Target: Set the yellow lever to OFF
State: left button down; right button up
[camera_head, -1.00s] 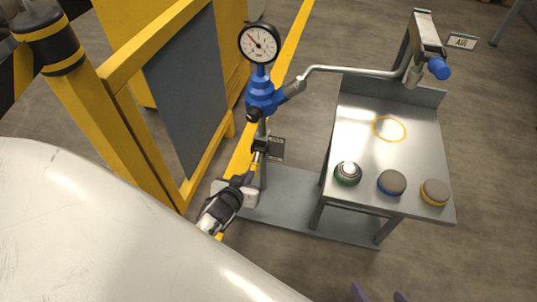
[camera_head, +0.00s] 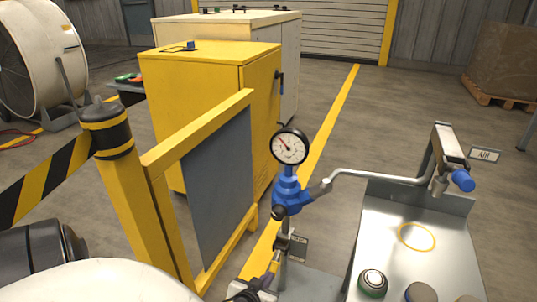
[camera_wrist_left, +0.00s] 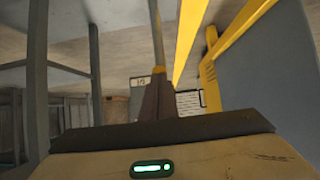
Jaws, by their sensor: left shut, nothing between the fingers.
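A small yellow lever (camera_head: 275,263) hangs below a dark valve body (camera_head: 282,243) on the gauge stand, low in the head view. A small dark sign (camera_head: 299,247) is beside it; its text is too small to read. My left gripper (camera_head: 264,282) is just below the lever, at the bottom edge of the head view. Its dark fingers (camera_wrist_left: 160,102) are shut with nothing held in the left wrist view. I cannot tell whether they touch the lever. My right gripper is out of view.
A blue fitting (camera_head: 289,195) carries a round gauge (camera_head: 289,147) and a pipe to the right. A metal bench (camera_head: 390,245) holds several round knobs. A yellow-framed panel (camera_head: 220,185) stands close on the left, before a yellow cabinet (camera_head: 200,75).

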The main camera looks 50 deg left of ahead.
pick_arm(q)
jog(key=shift+w+a+f, duration=0.1)
jog(key=shift+a+f, duration=0.05)
jog(key=shift+f, duration=0.25)
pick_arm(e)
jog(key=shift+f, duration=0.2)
pick_arm(q)
notch_tip(320, 180, up, 11)
jog(key=p, duration=0.6)
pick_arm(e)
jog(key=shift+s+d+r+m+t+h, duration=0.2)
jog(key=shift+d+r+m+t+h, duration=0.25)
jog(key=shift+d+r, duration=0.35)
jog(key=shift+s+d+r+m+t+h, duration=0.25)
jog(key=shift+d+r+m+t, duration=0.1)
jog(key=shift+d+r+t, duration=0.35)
pick_arm(q)
jog(key=shift+d, duration=0.2)
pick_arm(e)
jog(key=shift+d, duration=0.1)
